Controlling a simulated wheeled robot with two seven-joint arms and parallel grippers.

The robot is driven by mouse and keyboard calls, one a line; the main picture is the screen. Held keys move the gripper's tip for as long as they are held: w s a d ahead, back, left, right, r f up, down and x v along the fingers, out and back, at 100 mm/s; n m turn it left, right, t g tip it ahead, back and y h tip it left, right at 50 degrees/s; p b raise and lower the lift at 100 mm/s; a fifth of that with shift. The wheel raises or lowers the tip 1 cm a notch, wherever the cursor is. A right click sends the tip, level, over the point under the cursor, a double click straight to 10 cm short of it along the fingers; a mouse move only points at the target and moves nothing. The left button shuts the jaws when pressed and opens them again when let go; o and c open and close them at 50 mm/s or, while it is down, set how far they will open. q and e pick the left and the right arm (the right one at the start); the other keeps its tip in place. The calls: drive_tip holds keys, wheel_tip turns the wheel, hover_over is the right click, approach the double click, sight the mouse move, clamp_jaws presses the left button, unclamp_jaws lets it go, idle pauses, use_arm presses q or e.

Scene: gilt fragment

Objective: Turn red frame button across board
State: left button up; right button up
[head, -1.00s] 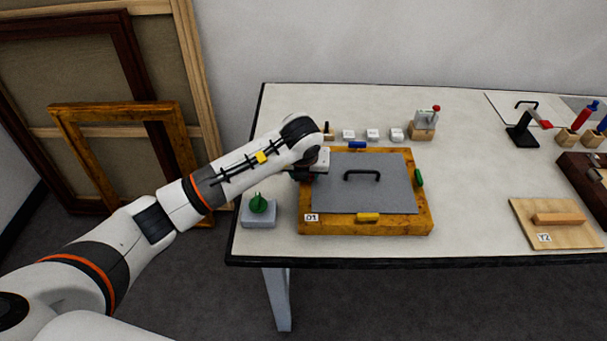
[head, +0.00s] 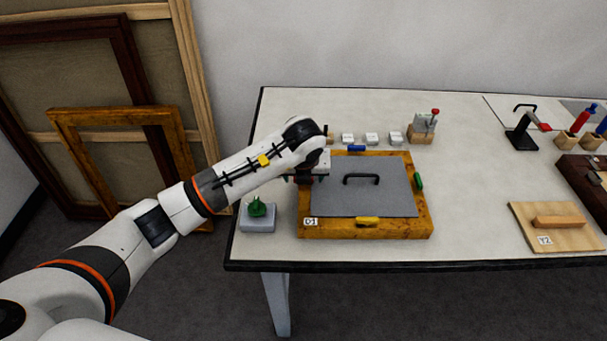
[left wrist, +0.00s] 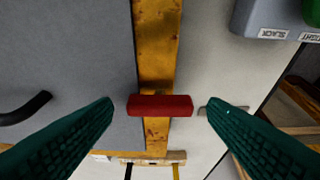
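The red frame button (left wrist: 160,105) lies across the gilt frame's left rail (left wrist: 157,50) in the left wrist view. Its one end reaches slightly over the edge of the grey board (left wrist: 70,60); its other end sticks out past the rail's outer side. My left gripper (left wrist: 160,108) is open, with one green finger on each side of the button and a gap to both ends. In the head view my left gripper (head: 304,179) is over the left rail of the frame (head: 365,229) and mostly hides the button. My right gripper is not in view.
Blue (head: 357,148), green (head: 418,180) and yellow (head: 368,221) buttons sit on the other rails. The board has a black handle (head: 361,178). A grey box with a green knob (head: 257,209) stands left of the frame. Small white blocks (head: 372,139) stand behind.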

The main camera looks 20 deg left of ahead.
use_arm(q)
drive_tip(key=b+v, duration=0.2)
drive_tip(key=v, duration=1)
drive_tip(key=shift+b, duration=0.35)
